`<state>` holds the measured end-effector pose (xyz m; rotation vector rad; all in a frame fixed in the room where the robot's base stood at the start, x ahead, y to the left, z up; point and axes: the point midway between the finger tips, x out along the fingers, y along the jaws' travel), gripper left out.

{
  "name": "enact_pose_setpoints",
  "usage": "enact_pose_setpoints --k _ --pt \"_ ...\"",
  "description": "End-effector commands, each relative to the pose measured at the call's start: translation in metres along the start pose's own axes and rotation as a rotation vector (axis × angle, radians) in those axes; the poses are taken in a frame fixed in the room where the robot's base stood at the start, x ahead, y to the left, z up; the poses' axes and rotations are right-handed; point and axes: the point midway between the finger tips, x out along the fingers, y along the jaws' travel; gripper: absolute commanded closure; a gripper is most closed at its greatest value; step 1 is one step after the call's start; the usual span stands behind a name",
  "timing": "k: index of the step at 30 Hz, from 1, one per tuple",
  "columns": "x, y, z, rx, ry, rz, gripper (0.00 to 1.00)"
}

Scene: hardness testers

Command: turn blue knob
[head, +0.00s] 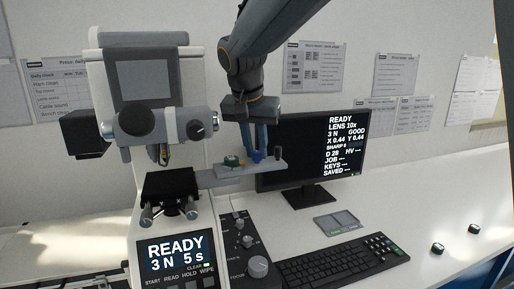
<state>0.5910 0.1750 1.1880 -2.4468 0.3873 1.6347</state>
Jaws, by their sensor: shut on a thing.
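My gripper (256,152) reaches down from above, its blue-grey fingers at a small grey shelf (215,175) that sticks out to the right of the hardness tester (148,70). The blue knob (257,158) is on this shelf, mostly hidden by the fingers, which are shut on it. A green knob (232,160) is to its left and a dark knob (277,152) to its right, both close to the fingers. Which way the blue knob points cannot be seen.
The monitor (345,185) stands close behind the gripper and shows READY, LENS 10x, 3 N. A control box (257,266) with dark knobs, a keyboard (340,262) and a grey pad (337,222) lie in front.

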Motion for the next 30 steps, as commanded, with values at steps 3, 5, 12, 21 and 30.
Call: enact_pose_setpoints --k 3,5,12,21,30 --pt "0.000 -0.001 0.000 0.009 0.001 0.002 1.00" --pt "0.000 -0.001 0.000 0.010 0.001 0.002 1.00" --pt "0.000 0.000 0.000 0.010 0.001 0.002 1.00" --pt "0.000 0.000 0.000 0.009 0.000 0.003 0.61" --pt "-0.013 -0.001 -0.001 0.009 0.002 0.001 0.61"
